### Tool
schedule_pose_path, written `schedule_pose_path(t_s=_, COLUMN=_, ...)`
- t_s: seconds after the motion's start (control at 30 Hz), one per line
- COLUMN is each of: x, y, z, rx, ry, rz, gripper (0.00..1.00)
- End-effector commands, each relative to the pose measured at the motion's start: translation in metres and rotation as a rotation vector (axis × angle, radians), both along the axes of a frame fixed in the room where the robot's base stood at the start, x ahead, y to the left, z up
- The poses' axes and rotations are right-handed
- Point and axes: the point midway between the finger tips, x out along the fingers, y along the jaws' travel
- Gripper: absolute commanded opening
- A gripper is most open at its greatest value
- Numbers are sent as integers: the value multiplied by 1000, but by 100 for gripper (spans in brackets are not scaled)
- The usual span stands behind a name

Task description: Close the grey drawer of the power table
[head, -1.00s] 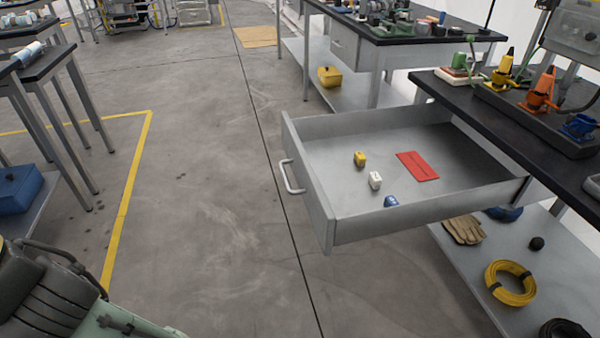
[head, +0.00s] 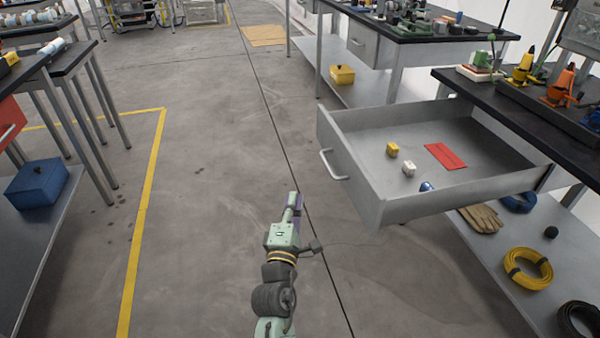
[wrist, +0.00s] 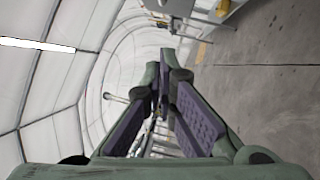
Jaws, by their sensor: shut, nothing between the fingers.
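The grey drawer (head: 350,190) is pulled far out of the power table (head: 490,85) on the right in the head view. Its front panel and bar handle (head: 334,165) face left, over the aisle. The drawer does not clearly show there.
A lower shelf under the power table holds gloves (head: 481,218) and a yellow cable coil (head: 528,268). Another bench (head: 430,35) stands behind. A table with a blue box (head: 37,184) is at left. The floor (head: 210,220) between is clear.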

Motion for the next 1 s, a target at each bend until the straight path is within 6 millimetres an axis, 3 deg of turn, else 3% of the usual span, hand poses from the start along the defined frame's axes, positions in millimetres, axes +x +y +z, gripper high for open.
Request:
schedule_pose_path(t_s=0.17, x=22, y=-3, z=8, rx=-4, ry=-4, rz=-2, gripper=0)
schedule_pose_path(t_s=0.53, x=97, y=-8, z=21, rx=-3, ry=-5, rz=2, gripper=0)
schedule_pose_path(t_s=0.7, x=112, y=-28, z=28, rx=1, ry=-2, rz=-1, gripper=0)
schedule_pose_path(t_s=1.0, x=121, y=-38, z=29, rx=1, ry=-3, rz=2, gripper=0)
